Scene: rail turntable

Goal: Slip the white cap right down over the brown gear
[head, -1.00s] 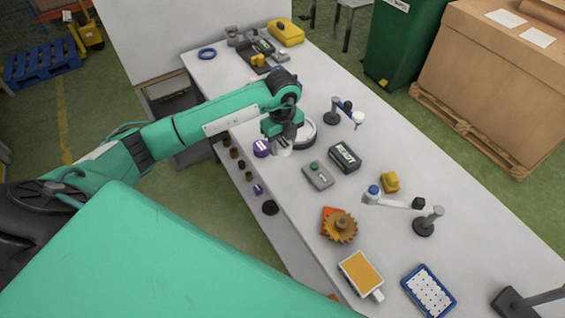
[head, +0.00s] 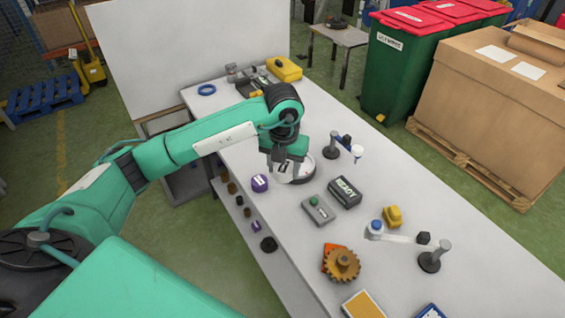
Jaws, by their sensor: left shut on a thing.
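My left gripper (head: 284,160) is at the far-middle part of the bench, pointing down and shut on the white cap (head: 282,173). The cap has a dark mark on its side and overlaps the round white-topped turntable (head: 305,171) behind it; I cannot tell its exact height above the bench. The brown gear (head: 343,266) lies nearer to me on the bench, on or against an orange piece (head: 329,254), well apart from the cap. Its toothed rim and raised middle are uncovered. My right gripper does not show.
A purple cap (head: 260,183) stands left of the turntable. A grey button box (head: 318,210) and a black READY display (head: 345,192) lie between cap and gear. A yellow block (head: 392,216) and a post with an arm (head: 432,258) stand to the right of the gear.

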